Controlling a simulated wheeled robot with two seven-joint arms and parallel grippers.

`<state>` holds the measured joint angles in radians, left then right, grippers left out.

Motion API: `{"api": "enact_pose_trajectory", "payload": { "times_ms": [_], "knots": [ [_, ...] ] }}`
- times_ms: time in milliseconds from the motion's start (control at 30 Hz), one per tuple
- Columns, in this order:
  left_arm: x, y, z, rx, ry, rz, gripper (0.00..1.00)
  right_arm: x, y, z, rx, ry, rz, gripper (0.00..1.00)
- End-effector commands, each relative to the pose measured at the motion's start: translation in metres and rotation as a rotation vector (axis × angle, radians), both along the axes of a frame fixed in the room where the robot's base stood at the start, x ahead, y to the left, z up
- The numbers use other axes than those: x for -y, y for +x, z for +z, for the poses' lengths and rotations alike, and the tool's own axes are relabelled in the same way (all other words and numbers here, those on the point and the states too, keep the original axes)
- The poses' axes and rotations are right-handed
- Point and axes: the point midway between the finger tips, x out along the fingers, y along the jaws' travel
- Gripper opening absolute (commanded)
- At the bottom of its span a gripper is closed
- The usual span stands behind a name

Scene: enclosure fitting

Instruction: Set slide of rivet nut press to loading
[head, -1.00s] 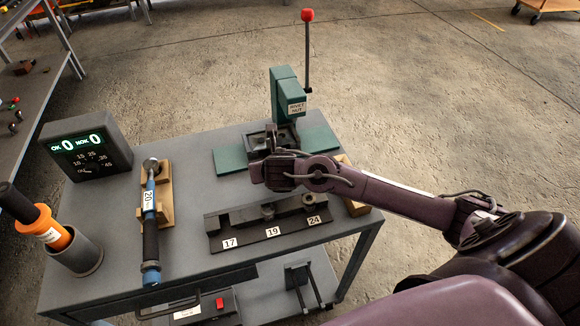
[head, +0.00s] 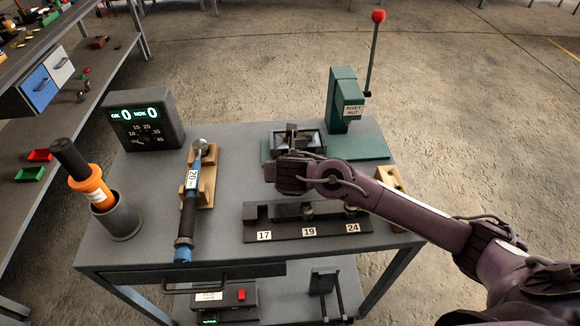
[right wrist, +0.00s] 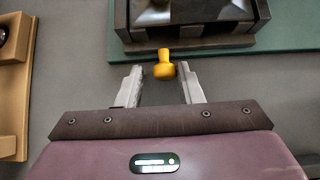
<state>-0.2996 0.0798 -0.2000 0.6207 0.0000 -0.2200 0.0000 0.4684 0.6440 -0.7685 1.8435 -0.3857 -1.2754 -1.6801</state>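The rivet nut press (head: 345,100) is green, with a lever raised to a red ball knob (head: 378,16). Its dark slide (head: 312,140) sits on the left part of the green base, left of the press column. In the right wrist view the slide (right wrist: 190,35) fills the top, with a yellow knob (right wrist: 164,66) on its near side. My right gripper (right wrist: 160,78) is open, its fingers on either side of the knob with gaps. In the head view my right gripper (head: 288,174) is just in front of the slide and hides the knob. My left gripper is out of view.
A dark rack (head: 280,231) labelled 17, 19 and 24 lies in front of the press. A blue-black tool (head: 190,205) rests on a wooden holder (head: 208,178). A counter box (head: 145,122) and an orange-handled tool (head: 92,184) in a grey cup (head: 120,222) stand at the left.

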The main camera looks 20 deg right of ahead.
Motion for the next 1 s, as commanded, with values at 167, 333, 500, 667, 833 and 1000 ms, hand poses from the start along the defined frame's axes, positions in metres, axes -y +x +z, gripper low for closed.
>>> {"api": "enact_pose_trajectory", "payload": {
  "times_ms": [167, 333, 500, 667, 833, 1000],
  "knots": [
    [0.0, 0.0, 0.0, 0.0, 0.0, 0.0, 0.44, 0.001, 0.0, 0.0, 0.0, -0.002, -0.002, 0.45],
    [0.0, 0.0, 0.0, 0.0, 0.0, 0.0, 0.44, 0.002, 0.0, 0.0, -0.002, -0.003, -0.004, 0.45],
    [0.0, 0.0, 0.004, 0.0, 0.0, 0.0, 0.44, -0.002, -0.01, 0.011, -0.002, -0.001, -0.001, 0.45],
    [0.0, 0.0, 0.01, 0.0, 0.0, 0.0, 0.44, -0.007, -0.03, 0.031, -0.002, 0.0, -0.001, 0.45],
    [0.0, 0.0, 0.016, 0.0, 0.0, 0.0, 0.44, -0.012, -0.046, 0.049, -0.002, -0.001, 0.0, 0.45],
    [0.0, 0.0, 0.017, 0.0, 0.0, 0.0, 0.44, -0.013, -0.053, 0.055, -0.001, -0.002, -0.001, 0.45]
  ]
}}
